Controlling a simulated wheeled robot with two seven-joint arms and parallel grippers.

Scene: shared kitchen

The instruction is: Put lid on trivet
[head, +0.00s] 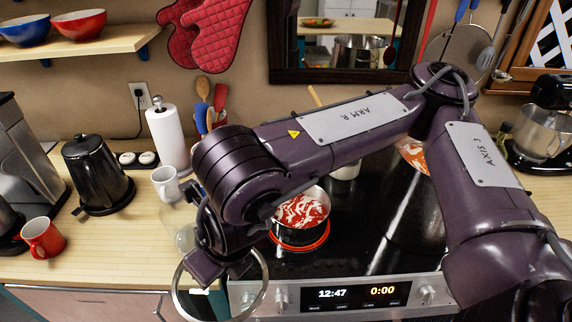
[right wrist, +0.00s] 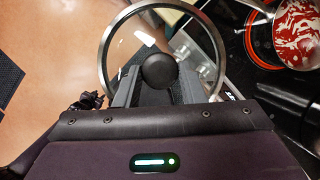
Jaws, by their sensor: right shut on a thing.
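The lid is a round glass disc with a metal rim (head: 174,291) and a dark knob (right wrist: 158,71). My right gripper (head: 220,268) is shut on the lid's knob, with a finger on each side of it in the right wrist view (right wrist: 157,84). The lid is held in the air at the counter's front edge, left of the oven's display, and looks steeply tilted in the head view. I cannot make out a trivet in either view; my right arm hides part of the counter and stove.
A white mug (head: 166,184), paper towel roll (head: 168,135), black kettle (head: 97,172) and red mug (head: 42,238) stand left. Bare counter (head: 120,245) lies between.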

